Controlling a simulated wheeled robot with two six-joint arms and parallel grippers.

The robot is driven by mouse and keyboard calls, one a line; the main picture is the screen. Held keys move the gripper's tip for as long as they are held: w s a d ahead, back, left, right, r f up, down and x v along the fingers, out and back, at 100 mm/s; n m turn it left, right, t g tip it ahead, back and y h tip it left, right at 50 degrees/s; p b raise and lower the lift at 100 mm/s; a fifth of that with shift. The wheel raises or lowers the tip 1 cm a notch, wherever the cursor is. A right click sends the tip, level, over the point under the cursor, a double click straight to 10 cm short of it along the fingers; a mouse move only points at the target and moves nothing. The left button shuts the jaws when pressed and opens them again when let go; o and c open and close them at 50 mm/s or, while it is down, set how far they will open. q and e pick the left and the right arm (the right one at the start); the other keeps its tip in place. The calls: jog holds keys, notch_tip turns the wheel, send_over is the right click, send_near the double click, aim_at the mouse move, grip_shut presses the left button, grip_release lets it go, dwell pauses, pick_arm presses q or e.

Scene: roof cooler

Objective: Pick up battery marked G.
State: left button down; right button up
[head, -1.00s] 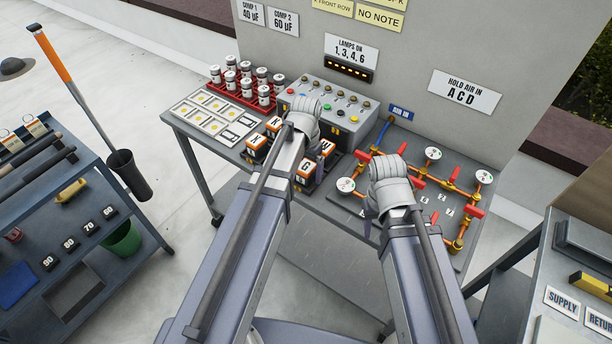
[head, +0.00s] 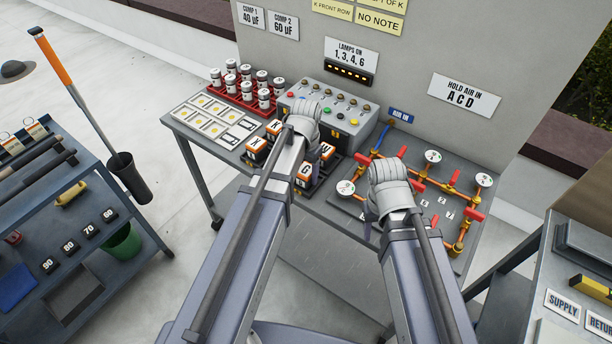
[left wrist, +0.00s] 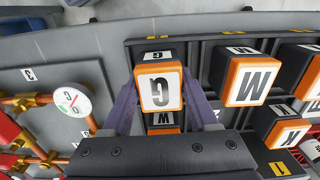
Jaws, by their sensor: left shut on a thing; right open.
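Battery G (left wrist: 158,88) is an orange-rimmed block with a white top marked G. In the left wrist view it sits between the purple fingers of my left gripper (left wrist: 159,104), which is shut on it. I cannot tell whether it is clear of the rack. In the head view battery G (head: 305,171) shows just below my left wrist, and the left gripper (head: 318,152) is mostly hidden behind that wrist. My right gripper (head: 372,214) hangs open over the pipe panel, its fingers mostly hidden.
The pipe panel with gauges (head: 346,188) lies right of the rack. A lamp box (head: 345,119) and red can tray (head: 240,104) stand behind.

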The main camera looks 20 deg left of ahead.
aim_at(307, 169)
pick_arm(q)
jog(key=shift+r, duration=0.15)
pick_arm(e)
jog(key=shift+r, duration=0.15)
pick_arm(q)
notch_tip(307, 169, up, 10)
jog(key=p, duration=1)
pick_arm(e)
notch_tip(307, 169, up, 10)
pick_arm(q)
jog(key=shift+w, duration=0.1)
